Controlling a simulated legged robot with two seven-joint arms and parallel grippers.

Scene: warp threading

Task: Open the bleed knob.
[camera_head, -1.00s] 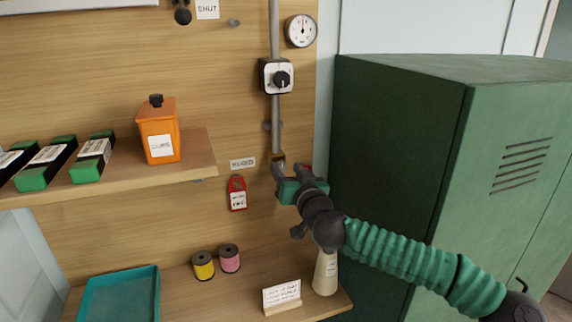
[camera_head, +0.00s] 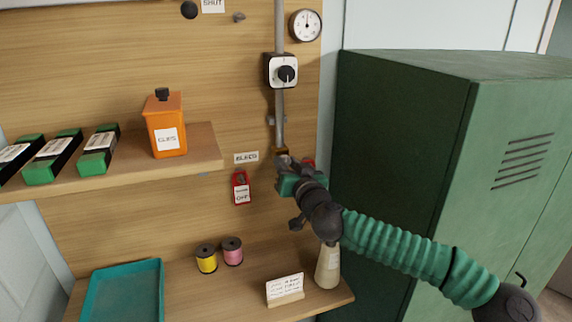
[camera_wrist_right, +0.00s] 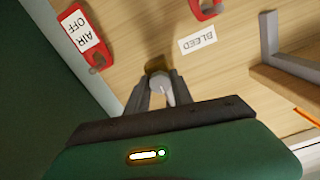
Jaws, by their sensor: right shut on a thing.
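The bleed knob (camera_wrist_right: 161,88) is a small light grey round piece with a pale line on it, seen between the fingers in the right wrist view. It sits below the brass fitting (camera_head: 281,151) at the lower end of the grey pipe (camera_head: 280,105). My right gripper (camera_head: 283,161) is shut on the knob; its two dark fingers (camera_wrist_right: 158,98) lie on either side of it in the wrist view. The gripper hides most of the knob in the head view. The BLEED label (camera_head: 246,157) is left of it on the board. My left gripper is not in view.
A red tag (camera_head: 241,188) hangs left of my gripper; a red AIR OFF tag (camera_wrist_right: 84,36) is close on its other side. A green cabinet (camera_head: 405,150) stands right. The shelf (camera_head: 205,155) holds an orange can (camera_head: 166,125). A pale bottle (camera_head: 328,270) stands below my arm.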

